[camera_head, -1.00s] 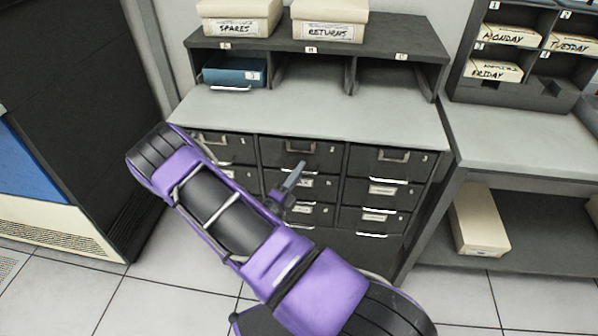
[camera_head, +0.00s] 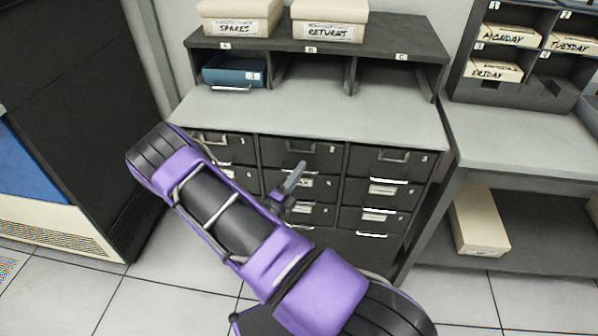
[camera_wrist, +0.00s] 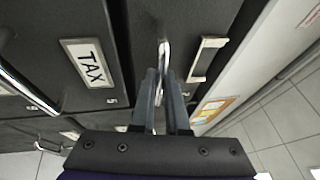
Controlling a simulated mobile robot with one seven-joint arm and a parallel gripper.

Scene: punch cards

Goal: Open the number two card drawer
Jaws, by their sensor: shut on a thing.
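The number two card drawer (camera_head: 275,149) is the top middle one in the dark cabinet, with an empty-looking label holder and a small number at its right. Its front looks flush with its neighbours. My gripper (camera_head: 297,170) reaches up to the lower part of this drawer front. In the wrist view, my gripper's (camera_wrist: 162,75) two fingers close around a bright metal handle (camera_wrist: 162,50), beside a pale label holder (camera_wrist: 207,58). A drawer labelled TAX (camera_wrist: 88,62) lies just left of the handle there. My arm hides part of the left and middle drawers.
The grey counter (camera_head: 310,110) above the drawers is clear. A blue box (camera_head: 233,72) sits in the left cubby, with boxes marked SPARES (camera_head: 238,25) and RETURNS (camera_head: 328,28) above. A shelf unit (camera_head: 500,180) stands at right; open floor lies in front.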

